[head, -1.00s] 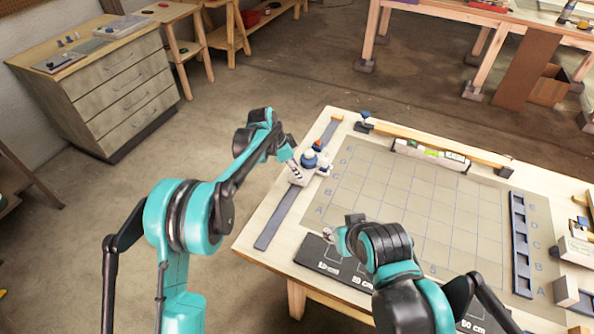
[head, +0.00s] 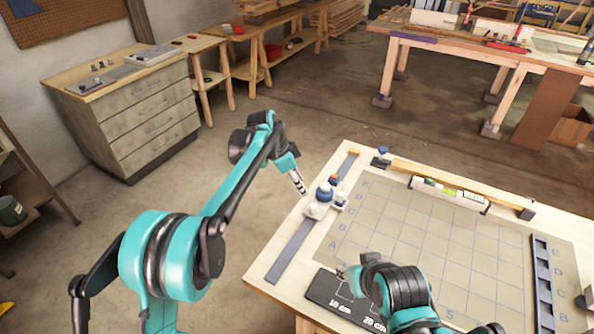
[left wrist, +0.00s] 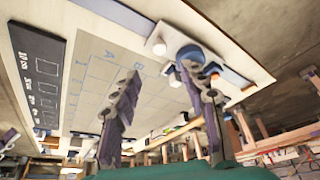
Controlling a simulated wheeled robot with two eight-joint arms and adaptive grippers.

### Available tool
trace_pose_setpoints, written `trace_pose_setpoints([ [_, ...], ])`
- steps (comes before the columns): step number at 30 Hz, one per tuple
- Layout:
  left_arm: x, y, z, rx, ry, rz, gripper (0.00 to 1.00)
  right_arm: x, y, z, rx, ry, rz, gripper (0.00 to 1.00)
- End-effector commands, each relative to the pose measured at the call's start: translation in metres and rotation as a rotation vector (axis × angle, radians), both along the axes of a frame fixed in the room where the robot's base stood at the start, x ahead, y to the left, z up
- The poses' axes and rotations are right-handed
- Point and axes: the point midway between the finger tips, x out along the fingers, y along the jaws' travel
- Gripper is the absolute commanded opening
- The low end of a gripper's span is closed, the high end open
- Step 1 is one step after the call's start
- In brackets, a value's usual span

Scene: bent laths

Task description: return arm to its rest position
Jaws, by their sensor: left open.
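My left gripper (head: 301,188) hangs above the left edge of the workbench (head: 262,279), just left of a white block with a blue knob (head: 324,192). It looks apart from the block. In the left wrist view the two fingers (left wrist: 160,78) are spread with nothing between them, and the blue knob (left wrist: 190,54) shows behind the right finger. My right gripper (head: 346,274) is over the dark size board (head: 322,290) at the bench's front; its fingers are too small to read.
A grey rail (head: 290,250) runs along the bench's left side beside a lettered grid mat (head: 420,240). A wooden lath (head: 450,184) and a level (head: 440,192) lie at the back. A slotted dark rack (head: 542,285) stands at right. Open floor lies left of the bench.

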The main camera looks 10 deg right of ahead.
Motion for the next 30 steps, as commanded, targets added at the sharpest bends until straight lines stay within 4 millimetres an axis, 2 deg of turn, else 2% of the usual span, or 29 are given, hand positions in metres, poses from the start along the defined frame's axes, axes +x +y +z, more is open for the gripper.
trace_pose_setpoints([
  [6, -0.003, 0.005, 0.004, 0.002, 0.0, 0.02, 0.44, 0.0, 0.0, 0.0, 0.0, 0.0, 0.0, 0.4],
  [8, -0.008, 0.013, 0.011, 0.006, -0.002, 0.053, 0.44, 0.0, 0.0, 0.0, 0.0, 0.0, 0.0, 0.4],
  [11, -0.024, 0.037, 0.031, 0.013, -0.008, 0.158, 0.44, 0.0, 0.0, 0.0, 0.0, 0.0, 0.0, 0.4],
  [15, -0.061, 0.084, 0.059, 0.021, -0.025, 0.37, 0.44, 0.0, 0.0, 0.0, 0.0, 0.0, 0.0, 0.4],
  [21, -0.128, 0.147, 0.08, 0.008, -0.06, 0.675, 0.44, 0.0, 0.0, 0.0, 0.0, 0.0, 0.0, 0.4],
  [26, -0.187, 0.191, 0.077, -0.022, -0.094, 0.91, 0.44, 0.0, 0.0, 0.0, 0.0, 0.0, 0.0, 0.4],
  [30, -0.238, 0.225, 0.06, -0.063, -0.129, 1.107, 0.44, 0.0, 0.0, 0.0, 0.0, 0.0, 0.0, 0.4],
])
